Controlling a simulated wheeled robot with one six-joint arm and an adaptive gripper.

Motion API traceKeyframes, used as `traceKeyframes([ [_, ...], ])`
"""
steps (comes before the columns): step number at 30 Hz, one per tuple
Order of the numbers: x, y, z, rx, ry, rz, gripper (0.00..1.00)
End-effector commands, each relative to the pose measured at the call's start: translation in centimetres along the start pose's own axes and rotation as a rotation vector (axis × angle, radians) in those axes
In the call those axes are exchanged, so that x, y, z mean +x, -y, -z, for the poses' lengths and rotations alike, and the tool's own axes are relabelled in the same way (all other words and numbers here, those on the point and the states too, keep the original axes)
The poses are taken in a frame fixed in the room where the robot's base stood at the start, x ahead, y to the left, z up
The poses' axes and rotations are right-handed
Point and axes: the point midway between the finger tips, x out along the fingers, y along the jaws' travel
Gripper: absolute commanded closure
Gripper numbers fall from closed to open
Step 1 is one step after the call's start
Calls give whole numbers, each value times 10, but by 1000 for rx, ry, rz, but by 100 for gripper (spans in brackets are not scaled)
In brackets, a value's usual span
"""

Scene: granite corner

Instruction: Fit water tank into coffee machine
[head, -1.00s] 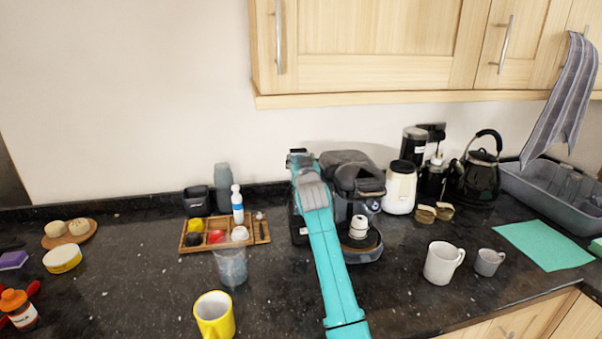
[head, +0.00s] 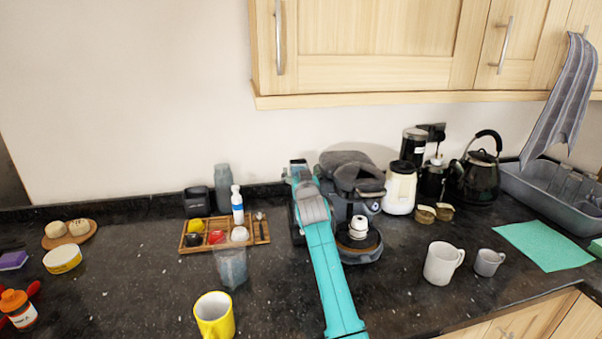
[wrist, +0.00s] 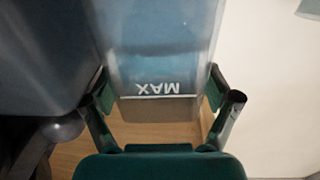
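The water tank (wrist: 160,60) is a clear, bluish container with an upside-down "MAX" mark in the wrist view. My gripper (wrist: 160,98) has one finger on each side of it, with the pads against its side walls, so it looks shut on the tank. The dark coffee machine (head: 361,185) stands on the counter in the head view. A dark body fills the left of the wrist view, close beside the tank. My arm reaches to the machine's left side in the head view, and hides the fingers and tank there. I cannot tell whether the tank touches the machine.
A wooden tray (head: 262,231) with small items and a clear cup (head: 231,267) stand left of my arm. A yellow mug (head: 214,316) is at the front. A cream canister (head: 399,188) stands right of the machine, with white (head: 441,263) and grey (head: 488,262) mugs nearer the front.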

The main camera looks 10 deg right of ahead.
Motion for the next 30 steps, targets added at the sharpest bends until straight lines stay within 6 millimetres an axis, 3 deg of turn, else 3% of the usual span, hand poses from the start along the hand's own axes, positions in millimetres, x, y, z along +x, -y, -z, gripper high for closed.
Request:
traceKeyframes([
  [6, 0, 0, 3, 0, -1, 0, 12],
  [11, -13, 0, 1, 0, -1, 0, 12],
  [24, -87, 0, 2, 0, -1, 0, 12],
  [30, -111, 0, 2, 0, 0, 0, 12],
])
